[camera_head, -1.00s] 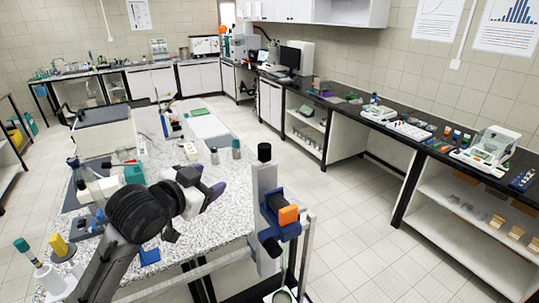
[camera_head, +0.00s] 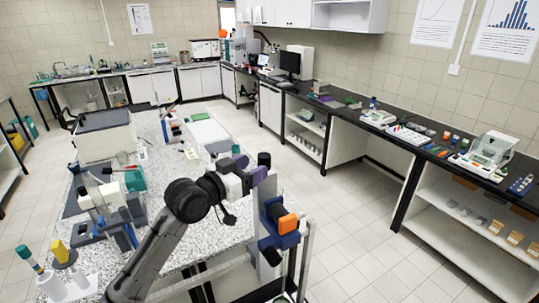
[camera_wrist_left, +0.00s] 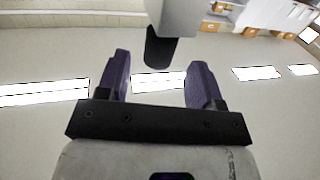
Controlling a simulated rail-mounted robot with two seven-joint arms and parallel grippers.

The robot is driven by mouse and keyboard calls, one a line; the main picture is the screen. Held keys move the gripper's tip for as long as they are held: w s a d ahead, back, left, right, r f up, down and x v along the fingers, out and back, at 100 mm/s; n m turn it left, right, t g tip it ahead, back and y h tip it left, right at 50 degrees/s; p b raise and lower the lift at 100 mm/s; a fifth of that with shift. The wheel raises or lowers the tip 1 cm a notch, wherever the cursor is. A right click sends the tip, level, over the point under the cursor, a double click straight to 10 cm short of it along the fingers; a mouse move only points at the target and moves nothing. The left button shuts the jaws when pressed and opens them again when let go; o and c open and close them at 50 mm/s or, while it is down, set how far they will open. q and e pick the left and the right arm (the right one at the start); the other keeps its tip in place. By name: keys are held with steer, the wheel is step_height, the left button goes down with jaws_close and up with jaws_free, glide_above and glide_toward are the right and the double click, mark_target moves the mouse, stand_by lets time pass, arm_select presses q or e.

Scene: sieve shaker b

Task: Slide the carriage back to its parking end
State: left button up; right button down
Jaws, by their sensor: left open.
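A grey upright (camera_head: 268,197) with a black cylindrical knob (camera_head: 264,159) on top stands at the table's front right corner. A blue clamp-like part (camera_head: 272,240) with an orange block (camera_head: 287,223) is on it; I take this assembly to be the carriage. My left gripper (camera_head: 252,172) has its purple fingers apart, just left of the knob in the head view. In the left wrist view, the knob (camera_wrist_left: 160,47) shows between and beyond the open fingertips, below a grey body (camera_wrist_left: 187,18). No grip on it shows. My right gripper is out of view.
The speckled table (camera_head: 185,240) carries a grey-lidded box (camera_head: 103,135), a teal-and-white device (camera_head: 135,180) and bottles at the front left. A metal frame (camera_head: 308,245) stands right of the upright. The tiled floor on the right is open up to the wall bench.

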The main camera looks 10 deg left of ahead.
mark_target(269, 158)
arm_select(q)
steer(key=p+x, duration=0.1)
steer(key=x, duration=0.5)
steer(key=shift+w+d, duration=0.15)
steer(key=shift+w, duration=0.05)
jaws_close()
stand_by(0.5)
